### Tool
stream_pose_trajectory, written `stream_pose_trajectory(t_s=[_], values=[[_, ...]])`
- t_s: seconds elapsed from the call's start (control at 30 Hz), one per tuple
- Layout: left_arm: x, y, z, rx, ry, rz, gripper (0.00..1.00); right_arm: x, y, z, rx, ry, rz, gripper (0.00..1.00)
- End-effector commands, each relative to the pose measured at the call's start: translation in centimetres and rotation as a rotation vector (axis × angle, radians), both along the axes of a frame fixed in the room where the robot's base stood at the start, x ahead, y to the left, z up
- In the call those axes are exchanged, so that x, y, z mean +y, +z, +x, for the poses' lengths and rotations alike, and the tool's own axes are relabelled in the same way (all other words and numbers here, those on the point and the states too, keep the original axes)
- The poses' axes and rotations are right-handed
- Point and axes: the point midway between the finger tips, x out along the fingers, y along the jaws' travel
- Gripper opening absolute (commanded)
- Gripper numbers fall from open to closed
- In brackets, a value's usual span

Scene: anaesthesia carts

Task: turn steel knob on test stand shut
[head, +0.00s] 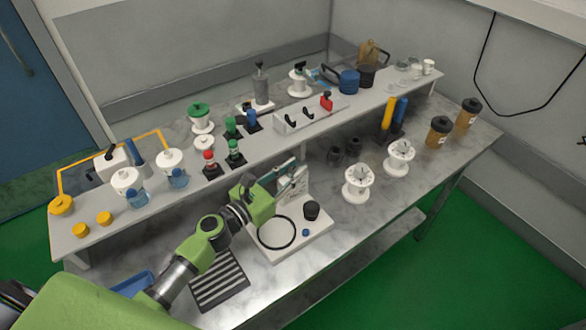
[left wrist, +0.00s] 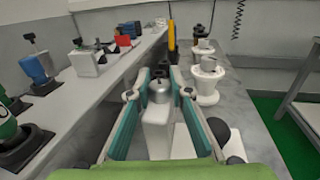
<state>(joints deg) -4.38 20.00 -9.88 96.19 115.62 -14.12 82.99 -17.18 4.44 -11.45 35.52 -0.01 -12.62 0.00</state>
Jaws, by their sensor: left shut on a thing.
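The test stand is a white upright block on a white base plate (head: 309,239); its block also shows in the left wrist view (left wrist: 157,135). The small steel knob (left wrist: 159,88) sits at the top of the block. My left gripper (head: 290,172) reaches in over the stand from the left. In the left wrist view its fingertips (left wrist: 159,91) stand on either side of the knob and are shut on it. In the head view the gripper largely hides the knob. The knob's turn angle cannot be read. My right gripper is not in view.
A black ring (head: 276,247) and a black knob (head: 311,210) are on the base plate. A striped mat (head: 218,281) lies to its left. White spools (head: 358,184) stand to the right. A raised shelf (head: 260,150) behind holds several valves and bottles.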

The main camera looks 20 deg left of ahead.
Motion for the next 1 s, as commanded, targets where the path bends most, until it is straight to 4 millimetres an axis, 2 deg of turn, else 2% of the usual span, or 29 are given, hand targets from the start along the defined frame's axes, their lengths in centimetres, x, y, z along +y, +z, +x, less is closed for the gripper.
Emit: stream_pose_trajectory(t_s=[0.2, 0.5, 1.0], values=[[0.2, -0.5, 0.1, -0.002, -0.181, 0.003, 0.00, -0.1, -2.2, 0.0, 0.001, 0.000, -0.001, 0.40], [0.1, -0.4, 0.1, -0.001, -0.354, 0.001, 0.00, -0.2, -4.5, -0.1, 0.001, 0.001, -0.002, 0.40], [0.0, 0.0, 0.0, -0.001, -0.431, -0.001, 0.00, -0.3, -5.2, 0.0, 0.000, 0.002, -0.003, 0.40]])
